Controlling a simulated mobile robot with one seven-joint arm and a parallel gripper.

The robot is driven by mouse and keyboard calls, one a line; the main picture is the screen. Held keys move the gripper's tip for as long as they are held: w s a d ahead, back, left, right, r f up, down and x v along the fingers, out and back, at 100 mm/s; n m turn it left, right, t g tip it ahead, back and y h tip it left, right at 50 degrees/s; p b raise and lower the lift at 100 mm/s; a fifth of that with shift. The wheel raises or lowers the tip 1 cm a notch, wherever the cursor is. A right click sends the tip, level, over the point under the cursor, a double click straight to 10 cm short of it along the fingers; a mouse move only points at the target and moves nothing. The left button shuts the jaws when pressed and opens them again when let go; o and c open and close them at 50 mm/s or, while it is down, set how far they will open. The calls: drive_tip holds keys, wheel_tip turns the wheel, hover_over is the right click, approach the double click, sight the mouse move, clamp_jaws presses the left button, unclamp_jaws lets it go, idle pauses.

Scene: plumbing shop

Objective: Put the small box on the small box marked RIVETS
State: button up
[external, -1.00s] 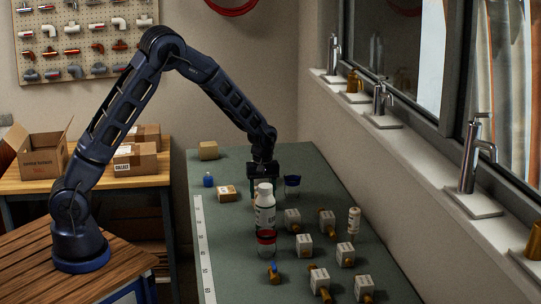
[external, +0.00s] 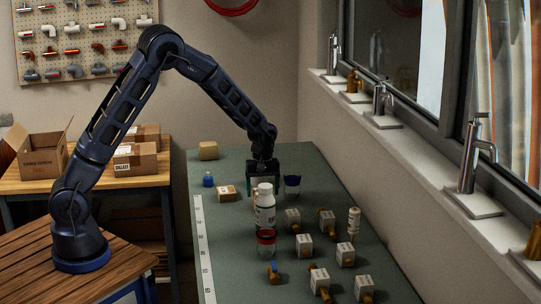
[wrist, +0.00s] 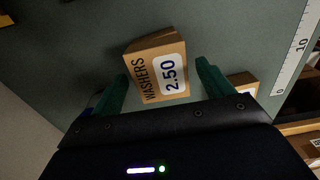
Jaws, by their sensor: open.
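My gripper (external: 263,182) is open above the green bench, behind the white bottle. In the external view the bottle hides most of this box. Another small cardboard box with a white label (external: 227,193) lies to the left on the bench. It partly shows beside the right finger in the wrist view (wrist: 243,82). Its label is unreadable, and I can read RIVETS nowhere.
A white bottle (external: 265,212) and a red-lidded jar (external: 266,243) stand in front of my gripper. A blue cup (external: 292,182) is close on its right. Several white-tagged brass fittings (external: 303,246) fill the right front. A plain box (external: 208,150) sits at the back left.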

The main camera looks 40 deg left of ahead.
wheel_tip(320, 180, up, 11)
drive_tip(key=s+a+r+m+t+h, duration=0.15)
drive_tip(key=s+a+r+m, duration=0.25)
drive_tip(key=s+a+r, duration=1.15)
drive_tip(key=s+a+r+m+t, duration=0.1)
drive_tip(key=s+a+m, duration=0.1)
drive_tip(key=s+a, duration=0.4)
drive_tip(key=s+a+r+m+t+y, duration=0.1)
drive_tip(key=s+a, duration=0.6)
drive_tip(key=s, duration=0.8)
drive_tip(key=shift+s+a+m+t, duration=0.25)
drive_tip(key=shift+m+t, duration=0.3)
drive_tip(key=shift+m, duration=0.45)
